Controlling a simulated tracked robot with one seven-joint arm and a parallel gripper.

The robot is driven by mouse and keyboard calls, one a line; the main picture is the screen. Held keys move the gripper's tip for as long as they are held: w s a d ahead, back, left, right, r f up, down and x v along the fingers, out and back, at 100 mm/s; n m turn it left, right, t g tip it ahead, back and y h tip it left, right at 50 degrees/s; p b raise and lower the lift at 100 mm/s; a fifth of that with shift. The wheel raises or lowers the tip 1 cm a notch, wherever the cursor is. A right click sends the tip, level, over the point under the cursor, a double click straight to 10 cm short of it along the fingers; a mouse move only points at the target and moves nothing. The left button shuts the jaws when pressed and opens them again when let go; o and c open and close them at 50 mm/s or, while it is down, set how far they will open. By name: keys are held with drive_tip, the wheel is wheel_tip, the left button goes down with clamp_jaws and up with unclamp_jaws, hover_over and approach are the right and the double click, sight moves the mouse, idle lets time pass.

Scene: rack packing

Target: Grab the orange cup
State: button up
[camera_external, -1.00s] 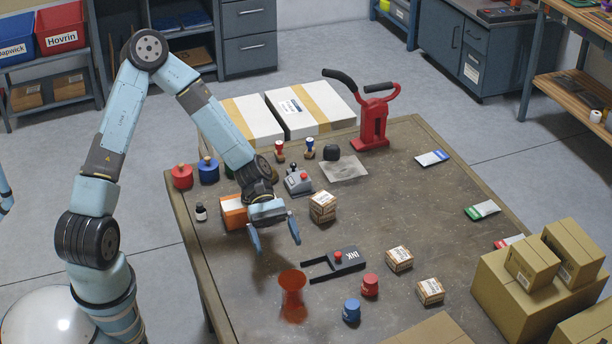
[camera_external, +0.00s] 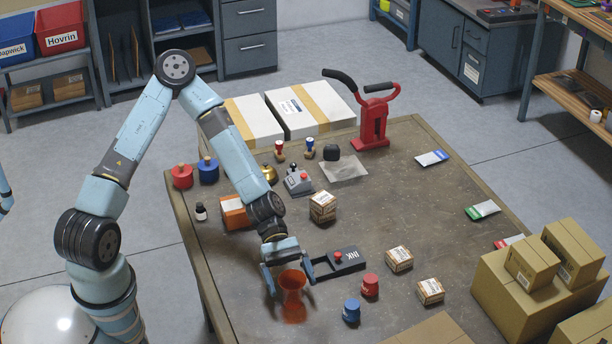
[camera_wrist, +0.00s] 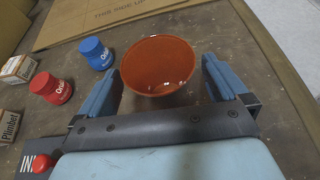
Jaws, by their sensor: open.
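The orange cup (camera_external: 292,283) is translucent and stands upright on the table near its front left part. In the wrist view the cup (camera_wrist: 158,66) shows its open round rim from above. My gripper (camera_external: 288,286) is open and low at the cup, with one finger on each side of it. In the wrist view the blue fingers of my gripper (camera_wrist: 160,92) stand left and right of the cup's near side, with a small gap showing on each side. The cup is not gripped.
The black ink pad (camera_external: 335,262) lies just right of my gripper. A blue jar (camera_external: 351,311) and a red jar (camera_external: 370,286) stand to the right of the cup, with small boxes (camera_external: 400,259) beyond. Large cartons (camera_external: 520,290) fill the table's right corner.

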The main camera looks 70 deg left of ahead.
drive_tip(key=shift+x, duration=0.85)
drive_tip(key=shift+c, duration=0.5)
drive_tip(key=c, duration=0.9)
